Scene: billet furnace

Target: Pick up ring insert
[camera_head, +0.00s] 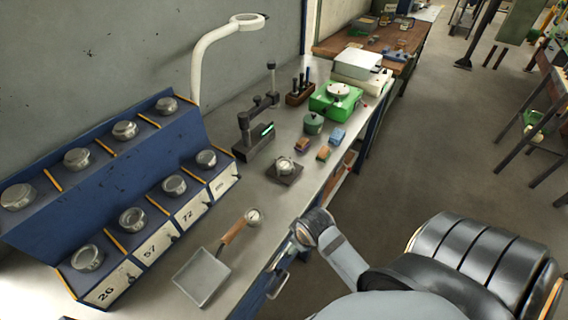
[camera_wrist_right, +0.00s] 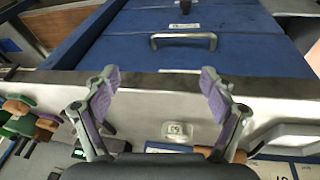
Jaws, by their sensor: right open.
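A small round metal piece with a pale top (camera_head: 253,216), which looks like the ring insert, lies on the grey bench near the end of a wooden handle. In the right wrist view a small metal piece (camera_wrist_right: 177,130) lies on the bench beyond the bench edge, below the gap between my fingers. I cannot tell its ring shape clearly. My right gripper (camera_wrist_right: 160,82) is open and empty, with its purple-padded fingers spread around the bench edge area. In the head view my right gripper (camera_head: 298,236) is at the bench's front edge, right of the piece. My left gripper is not in view.
A flat pan (camera_head: 201,277) with a wooden handle lies beside the piece. A blue rack (camera_head: 100,221) with several metal cylinders stands left. A dark block (camera_head: 284,173) holds another round piece. A drawer handle (camera_wrist_right: 184,37) juts from the blue bench front.

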